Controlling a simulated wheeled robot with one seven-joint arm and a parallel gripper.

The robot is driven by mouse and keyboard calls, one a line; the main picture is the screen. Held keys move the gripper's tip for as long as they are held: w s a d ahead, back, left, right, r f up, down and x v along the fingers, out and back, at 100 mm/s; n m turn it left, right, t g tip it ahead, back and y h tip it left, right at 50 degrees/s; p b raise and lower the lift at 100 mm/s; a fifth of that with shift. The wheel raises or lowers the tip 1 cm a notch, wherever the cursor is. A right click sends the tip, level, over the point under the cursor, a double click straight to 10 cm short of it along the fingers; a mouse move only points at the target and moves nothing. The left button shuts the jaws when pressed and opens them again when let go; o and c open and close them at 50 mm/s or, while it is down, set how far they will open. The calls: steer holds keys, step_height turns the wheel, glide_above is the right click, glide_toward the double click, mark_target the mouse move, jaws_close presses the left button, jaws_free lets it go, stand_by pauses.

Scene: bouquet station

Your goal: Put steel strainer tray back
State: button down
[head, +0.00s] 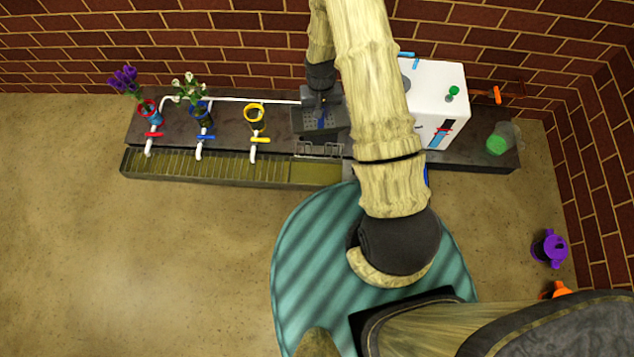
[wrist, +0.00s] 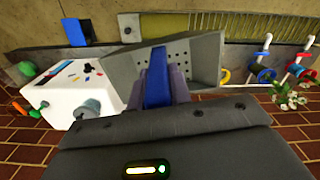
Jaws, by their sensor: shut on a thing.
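The steel strainer tray (wrist: 205,60) is a grey pan with a perforated floor. It fills the upper middle of the wrist view, just beyond my fingers. A blue grip piece (wrist: 158,78) on it sits between the two fingers. My gripper (wrist: 160,95) is shut on this blue piece. In the head view my gripper (head: 322,103) is over the counter, with the perforated tray (head: 308,121) under it. The long ribbed trough (head: 215,167) runs along the counter's front. I cannot tell whether the tray touches the counter.
A white machine (head: 438,85) stands close to the right of the tray. White taps with red, blue and yellow handles (head: 260,140) stand left, with flowers in the red and blue rings. A wire rack (head: 320,149) lies in front of the tray. A green-capped jar (head: 497,145) is far right.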

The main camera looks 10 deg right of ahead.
step_height(320, 180, down, 34)
steer(key=w+m+b, duration=0.2)
steer(key=b, duration=2.8)
steer(key=shift+w+a, duration=0.3)
steer(key=shift+f, duration=0.1)
step_height(320, 180, down, 14)
steer(key=b, duration=0.6)
steer(key=shift+r+b, duration=0.25)
steer(key=shift+b, duration=0.15)
steer(key=shift+f+b, duration=1.2)
steer(key=shift+f, duration=1)
steer(key=shift+f, duration=0.15)
steer(key=c, duration=1.6)
jaws_free()
steer(key=o, duration=0.3)
